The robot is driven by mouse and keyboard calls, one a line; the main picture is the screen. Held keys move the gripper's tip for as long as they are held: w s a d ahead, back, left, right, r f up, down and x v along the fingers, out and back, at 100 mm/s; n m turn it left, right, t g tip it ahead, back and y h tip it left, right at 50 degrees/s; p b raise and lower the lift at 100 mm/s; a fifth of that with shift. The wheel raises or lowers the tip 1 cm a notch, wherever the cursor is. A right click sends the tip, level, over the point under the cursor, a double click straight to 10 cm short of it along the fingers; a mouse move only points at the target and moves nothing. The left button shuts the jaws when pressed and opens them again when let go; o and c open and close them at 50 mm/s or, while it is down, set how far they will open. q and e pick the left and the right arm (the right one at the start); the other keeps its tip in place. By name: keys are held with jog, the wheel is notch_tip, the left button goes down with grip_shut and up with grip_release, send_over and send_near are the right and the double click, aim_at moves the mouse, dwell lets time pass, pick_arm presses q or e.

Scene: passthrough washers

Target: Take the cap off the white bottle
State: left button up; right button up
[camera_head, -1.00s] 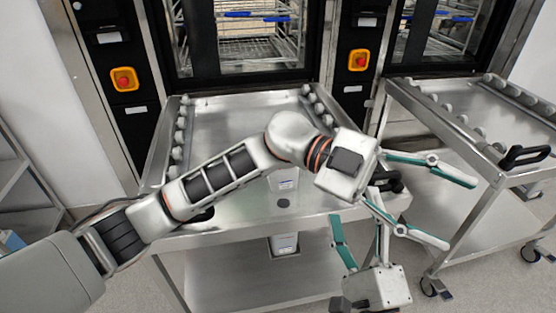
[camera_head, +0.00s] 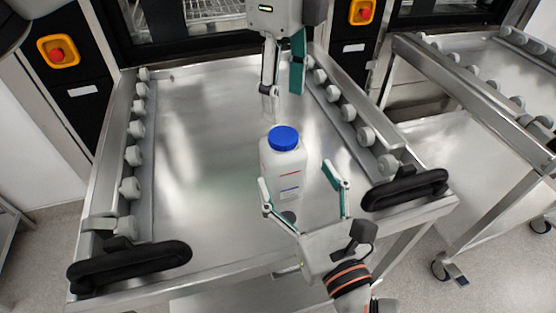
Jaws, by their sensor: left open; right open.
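The white bottle (camera_head: 281,172) stands upright on the steel cart top (camera_head: 200,150). Its blue cap (camera_head: 283,138) is on its neck. My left gripper (camera_head: 282,105) points down above and behind the cap, open and empty, apart from it. My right gripper (camera_head: 304,188) comes from the front, open, with one finger at the bottle's lower left and the other to its right. I cannot tell whether the left finger touches the bottle.
Roller rails line both cart sides. Black handles (camera_head: 130,262) (camera_head: 405,189) stand at the front corners. A second cart (camera_head: 470,85) is to the right. The cart top left of the bottle is clear.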

aim_at(283, 151)
pick_arm(q)
jog(key=shift+a+r, duration=0.1)
pick_arm(e)
jog(key=shift+w+a, duration=0.2)
jog(key=shift+w, duration=0.1)
jog(key=shift+x, duration=3.5)
jog(key=shift+c, duration=0.4)
